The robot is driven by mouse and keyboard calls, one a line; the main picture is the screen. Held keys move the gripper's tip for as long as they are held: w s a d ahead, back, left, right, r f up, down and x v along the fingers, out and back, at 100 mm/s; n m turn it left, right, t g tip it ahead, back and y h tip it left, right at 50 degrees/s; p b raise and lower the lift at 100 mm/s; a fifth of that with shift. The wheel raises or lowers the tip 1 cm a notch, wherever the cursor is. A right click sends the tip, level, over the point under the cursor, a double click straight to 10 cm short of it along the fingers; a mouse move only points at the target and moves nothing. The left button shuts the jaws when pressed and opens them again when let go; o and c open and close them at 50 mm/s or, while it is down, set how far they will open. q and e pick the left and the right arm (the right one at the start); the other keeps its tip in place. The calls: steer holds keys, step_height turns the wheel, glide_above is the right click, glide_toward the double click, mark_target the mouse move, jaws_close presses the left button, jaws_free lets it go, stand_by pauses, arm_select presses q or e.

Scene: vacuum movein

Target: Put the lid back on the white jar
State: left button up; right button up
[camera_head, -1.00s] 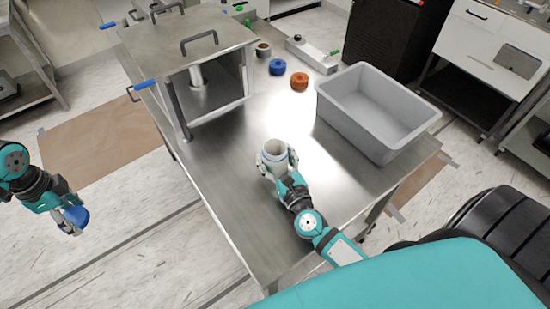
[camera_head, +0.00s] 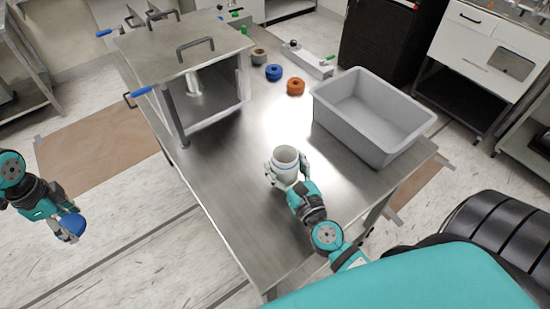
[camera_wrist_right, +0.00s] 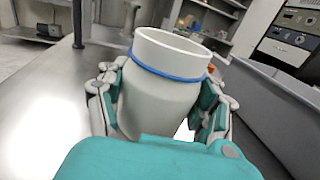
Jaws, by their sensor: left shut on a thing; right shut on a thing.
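The white jar (camera_head: 286,162) is upright and open at the top, with a blue ring below its rim. My right gripper (camera_head: 287,174) is shut around the jar's sides, above the front part of the steel table (camera_head: 220,187). The jar (camera_wrist_right: 165,85) also fills the middle of the right wrist view, between the fingers. I cannot tell whether its base touches the table. My left gripper (camera_head: 66,228) is shut on a blue round lid (camera_head: 73,225), out over the floor to the left of the table.
A grey bin (camera_head: 375,118) stands on the table right of the jar. A metal chamber (camera_head: 190,75) with handles stands at the back left. Blue (camera_head: 273,72) and orange (camera_head: 295,86) round pieces lie behind. The table's left front is clear.

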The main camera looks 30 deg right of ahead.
steer(key=s+b, duration=0.1)
steer(key=s, duration=0.2)
steer(key=s+d+b, duration=0.1)
steer(key=s+b, duration=0.1)
steer(key=s, duration=0.1)
steer(key=s+d+b, duration=0.1)
steer(key=s, duration=0.3)
steer(key=shift+d+r+b, duration=0.1)
steer(key=shift+r+b, duration=0.2)
steer(key=shift+b, duration=0.05)
steer(key=shift+s+d+r, duration=0.1)
steer(key=shift+s+r, duration=0.2)
steer(key=shift+s, duration=0.25)
steer(key=o, duration=0.5)
steer(key=c, duration=1)
